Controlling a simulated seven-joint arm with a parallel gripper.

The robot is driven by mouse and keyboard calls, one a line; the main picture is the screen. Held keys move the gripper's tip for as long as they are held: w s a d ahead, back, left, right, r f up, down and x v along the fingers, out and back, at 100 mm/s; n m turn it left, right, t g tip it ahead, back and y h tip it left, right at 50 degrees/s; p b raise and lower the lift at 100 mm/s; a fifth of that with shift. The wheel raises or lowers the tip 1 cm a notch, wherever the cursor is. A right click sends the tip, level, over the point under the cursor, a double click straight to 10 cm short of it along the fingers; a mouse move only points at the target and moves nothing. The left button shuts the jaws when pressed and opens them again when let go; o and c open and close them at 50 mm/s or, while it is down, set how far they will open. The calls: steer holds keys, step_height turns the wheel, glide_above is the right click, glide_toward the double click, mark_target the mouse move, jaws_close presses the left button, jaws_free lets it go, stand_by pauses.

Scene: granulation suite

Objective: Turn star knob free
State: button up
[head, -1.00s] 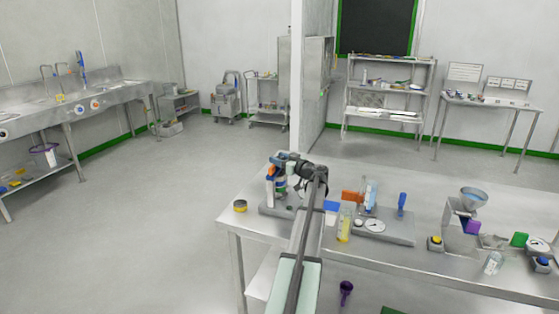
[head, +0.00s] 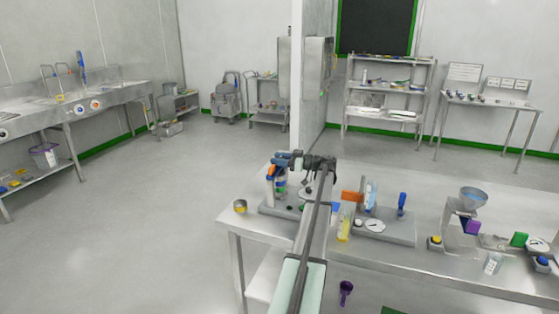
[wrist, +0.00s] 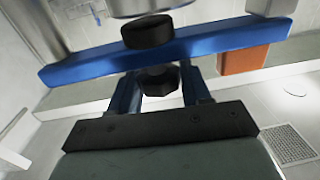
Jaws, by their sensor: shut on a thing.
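In the wrist view a dark lobed star knob (wrist: 158,80) sits between the two blue fingers of my gripper (wrist: 160,76), which are shut on it. A long blue bar (wrist: 85,66) runs just behind the knob. A black round cap (wrist: 148,32) and a grey cylindrical part (wrist: 140,7) lie beyond the bar. In the head view my gripper (head: 280,160) is at the top of a small fixture (head: 270,188) at the left end of the near bench. The knob itself is hidden or too small to tell there.
An orange block (wrist: 243,60) is at the bar's right in the wrist view. On the steel bench (head: 250,224), a yellow-banded cup (head: 240,206) stands left of the fixture. A gauge stand (head: 400,228) and a funnel device (head: 472,197) stand right. Open floor lies left.

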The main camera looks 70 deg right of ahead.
steer(key=shift+n+y, duration=0.6)
steer(key=shift+y, duration=0.4)
steer(key=o, duration=0.9)
steer(key=shift+o, duration=0.2)
steer(key=s+d, duration=0.2)
steer(key=s, duration=1.1)
steer(key=shift+s+d, duration=0.15)
steer(key=shift+s, duration=0.15)
